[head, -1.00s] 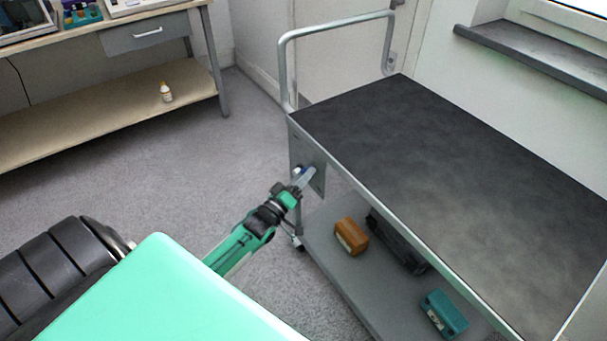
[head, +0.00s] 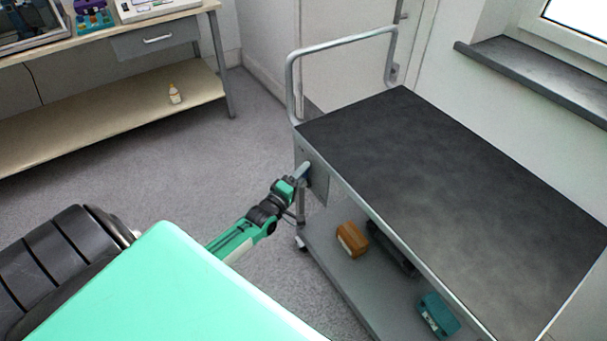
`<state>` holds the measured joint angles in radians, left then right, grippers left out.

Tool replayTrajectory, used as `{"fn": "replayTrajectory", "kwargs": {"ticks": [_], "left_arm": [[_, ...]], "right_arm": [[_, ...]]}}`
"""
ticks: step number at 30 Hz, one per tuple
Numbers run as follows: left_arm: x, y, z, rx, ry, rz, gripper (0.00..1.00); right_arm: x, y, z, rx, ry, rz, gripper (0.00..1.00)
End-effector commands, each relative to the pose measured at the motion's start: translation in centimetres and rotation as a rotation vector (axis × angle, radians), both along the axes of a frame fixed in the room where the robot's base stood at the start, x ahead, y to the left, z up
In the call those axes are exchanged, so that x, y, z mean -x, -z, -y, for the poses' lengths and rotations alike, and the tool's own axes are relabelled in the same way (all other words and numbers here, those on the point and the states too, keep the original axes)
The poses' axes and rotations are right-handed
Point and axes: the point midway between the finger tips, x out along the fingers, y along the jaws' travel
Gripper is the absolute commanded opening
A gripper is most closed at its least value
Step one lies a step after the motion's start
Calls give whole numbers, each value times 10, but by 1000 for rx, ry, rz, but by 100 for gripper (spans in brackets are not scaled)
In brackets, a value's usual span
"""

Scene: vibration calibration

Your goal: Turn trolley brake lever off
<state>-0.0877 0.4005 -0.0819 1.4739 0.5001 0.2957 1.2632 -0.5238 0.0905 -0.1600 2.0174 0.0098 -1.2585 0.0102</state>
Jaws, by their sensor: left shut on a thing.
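The trolley (head: 460,190) stands at the right with a dark top and a lower shelf. A grey plate (head: 318,180) is on its near left corner, below the top. The brake lever (head: 303,171) sticks out at this plate, small and pale, partly hidden by my gripper. My left gripper (head: 297,182) reaches in from the lower left and is shut on the lever at the plate. The fingertips are small and mostly hidden. My right gripper is not in view.
An orange-brown box (head: 352,239), a dark case (head: 391,248) and a teal box (head: 438,314) lie on the trolley's lower shelf. The floor between is clear.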

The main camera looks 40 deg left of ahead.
Motion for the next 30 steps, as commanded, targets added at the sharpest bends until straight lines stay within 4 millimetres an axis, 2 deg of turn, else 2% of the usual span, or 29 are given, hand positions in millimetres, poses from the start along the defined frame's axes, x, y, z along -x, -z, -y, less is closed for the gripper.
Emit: {"fn": "replayTrajectory", "kwargs": {"ticks": [6, 15, 30], "left_arm": [[-3, -5, -10, 121, -1, -52, 14], [-6, -4, -16, 207, 0, -88, 14], [-6, -3, -17, 224, -1, -95, 14]], "right_arm": [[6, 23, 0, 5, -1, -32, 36], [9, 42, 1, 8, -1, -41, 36], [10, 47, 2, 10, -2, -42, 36]]}}
